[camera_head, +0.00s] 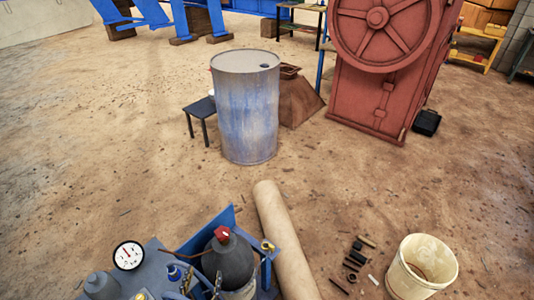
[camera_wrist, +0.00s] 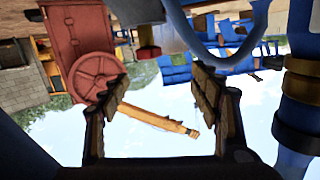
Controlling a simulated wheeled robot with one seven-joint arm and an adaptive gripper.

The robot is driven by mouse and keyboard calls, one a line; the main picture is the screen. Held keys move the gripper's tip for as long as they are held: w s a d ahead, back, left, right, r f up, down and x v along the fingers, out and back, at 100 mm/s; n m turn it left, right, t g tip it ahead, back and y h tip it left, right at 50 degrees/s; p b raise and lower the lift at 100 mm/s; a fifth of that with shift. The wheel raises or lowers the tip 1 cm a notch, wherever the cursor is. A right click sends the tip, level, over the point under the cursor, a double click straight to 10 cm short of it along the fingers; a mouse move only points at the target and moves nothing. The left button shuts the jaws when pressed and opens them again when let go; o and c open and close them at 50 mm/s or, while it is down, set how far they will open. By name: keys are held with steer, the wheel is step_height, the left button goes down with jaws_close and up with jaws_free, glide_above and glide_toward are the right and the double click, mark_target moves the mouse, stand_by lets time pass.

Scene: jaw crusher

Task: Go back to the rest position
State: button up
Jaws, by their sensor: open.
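My gripper (camera_wrist: 162,95) is open, its two dark fingers with tan ribbed pads spread apart in the wrist view. Nothing is between the fingers; sky and a distant yellow beam (camera_wrist: 160,118) show through the gap. The wrist picture is upside down. The red jaw crusher (camera_wrist: 78,38) with its spoked wheel shows behind the left finger, well away from it. The same red crusher (camera_head: 375,85) stands at the back right in the head view. My arm and gripper do not clearly show in the head view.
A blue-grey drum (camera_head: 247,115) stands mid-floor beside a small dark stool (camera_head: 199,108). A tan cylinder (camera_head: 283,240), a blue cart with tanks (camera_head: 230,262) and a white bucket (camera_head: 421,267) are in front. A blue pipe (camera_wrist: 300,115) is close right of my gripper. Left floor is clear.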

steer(key=w+a+r+m+g+y, duration=0.1)
steer(key=w+a+r+g+y, duration=0.15)
steer(key=w+r, duration=0.55)
steer(key=w+d+r+g+y, duration=0.1)
steer(key=w+d+r+g, duration=0.15)
steer(key=r, duration=0.45)
steer(key=w+d+r+g+y, duration=0.1)
steer(key=w+d+r, duration=0.25)
steer(key=r, duration=0.35)
steer(key=s+d+r+n+g, duration=0.1)
steer(key=s+d+r, duration=0.2)
steer(key=d, duration=0.4)
steer(key=s+d+r+n+g, duration=0.1)
steer(key=s+d+r, duration=0.3)
steer(key=d, duration=0.4)
steer(key=s+d+r+n+g, duration=0.1)
steer(key=s+d+r, duration=0.3)
steer(key=d+r, duration=0.2)
steer(key=shift+s+d, duration=0.2)
steer(key=shift+d, duration=0.95)
steer(key=s+d+h, duration=0.1)
steer(key=s+d, duration=0.3)
steer(key=s+d+g+h, duration=0.1)
steer(key=s+d, duration=0.4)
steer(key=s+d+g+h, duration=0.1)
steer(key=s+d+h, duration=0.1)
steer(key=s+d, duration=0.2)
steer(key=shift+s+d+f+m, duration=0.15)
steer(key=shift+s+m, duration=0.15)
steer(key=shift+s, duration=0.35)
